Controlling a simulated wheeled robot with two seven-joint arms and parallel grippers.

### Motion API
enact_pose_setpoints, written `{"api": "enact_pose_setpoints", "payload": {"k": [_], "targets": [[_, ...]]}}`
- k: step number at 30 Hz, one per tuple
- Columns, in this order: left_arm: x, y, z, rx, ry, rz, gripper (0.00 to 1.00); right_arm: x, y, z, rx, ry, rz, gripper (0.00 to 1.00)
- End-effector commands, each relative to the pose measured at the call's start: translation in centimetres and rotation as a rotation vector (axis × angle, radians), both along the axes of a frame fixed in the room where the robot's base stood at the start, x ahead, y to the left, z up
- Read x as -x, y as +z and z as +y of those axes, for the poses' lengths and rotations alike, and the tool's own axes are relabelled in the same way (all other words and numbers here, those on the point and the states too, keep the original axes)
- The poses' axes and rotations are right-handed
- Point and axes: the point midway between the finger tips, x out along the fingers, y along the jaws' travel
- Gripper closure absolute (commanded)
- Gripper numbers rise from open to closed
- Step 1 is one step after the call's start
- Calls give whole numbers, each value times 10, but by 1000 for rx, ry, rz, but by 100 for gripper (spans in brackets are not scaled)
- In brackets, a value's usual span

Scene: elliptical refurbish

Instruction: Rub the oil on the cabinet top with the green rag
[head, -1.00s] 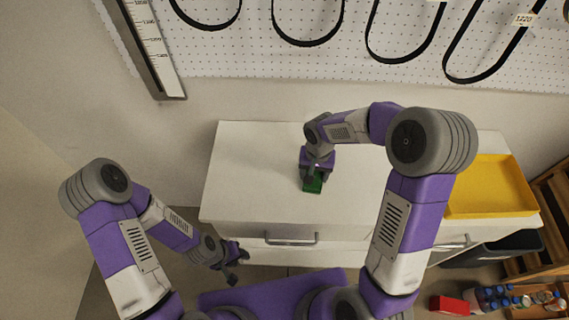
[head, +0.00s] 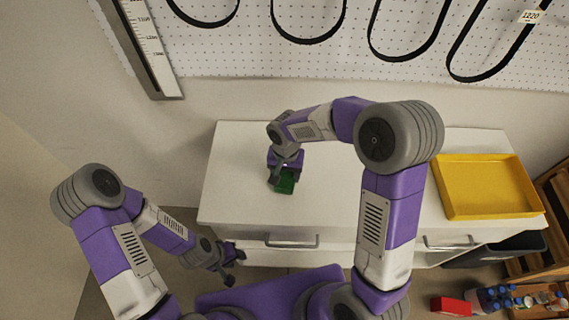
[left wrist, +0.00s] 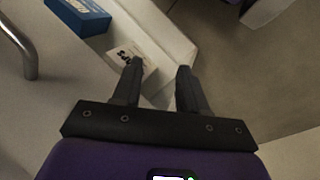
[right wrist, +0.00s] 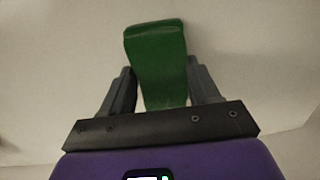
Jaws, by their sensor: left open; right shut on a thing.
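The white cabinet top (head: 345,200) spreads across the middle of the head view. My right gripper (head: 280,178) is shut on the green rag (head: 287,186) over the left part of the cabinet top. In the right wrist view the green rag (right wrist: 158,62) sits between the two fingers of my right gripper (right wrist: 163,90), close to the white surface; whether it touches cannot be told. My left gripper (head: 237,268) is low in front of the cabinet's left side. In the left wrist view my left gripper (left wrist: 157,85) is open and empty. I cannot make out any oil.
A yellow tray (head: 455,208) lies on the right end of the cabinet top. A drawer handle (head: 291,243) sticks out at the front. A red box (head: 451,306) and several bottles (head: 500,297) are at the lower right. A blue box (left wrist: 80,16) is near my left gripper.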

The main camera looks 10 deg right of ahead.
Motion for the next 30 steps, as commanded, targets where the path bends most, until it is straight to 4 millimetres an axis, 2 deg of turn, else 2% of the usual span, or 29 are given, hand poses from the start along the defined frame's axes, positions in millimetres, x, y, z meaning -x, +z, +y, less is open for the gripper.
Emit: {"api": "enact_pose_setpoints", "payload": {"k": [1,2,18,23,30], "targets": [[0,9,0,0,0,-1,57,-1,18,-1,-1,-2,-5,68],[0,11,0,0,0,-1,57,-1,25,-1,-2,-1,-6,68],[0,47,0,0,-1,-1,57,0,73,0,0,1,-2,68],[0,53,0,0,0,-1,57,0,82,0,0,1,-2,68],[0,52,0,0,0,-1,57,0,82,0,-1,1,-1,68]]}}
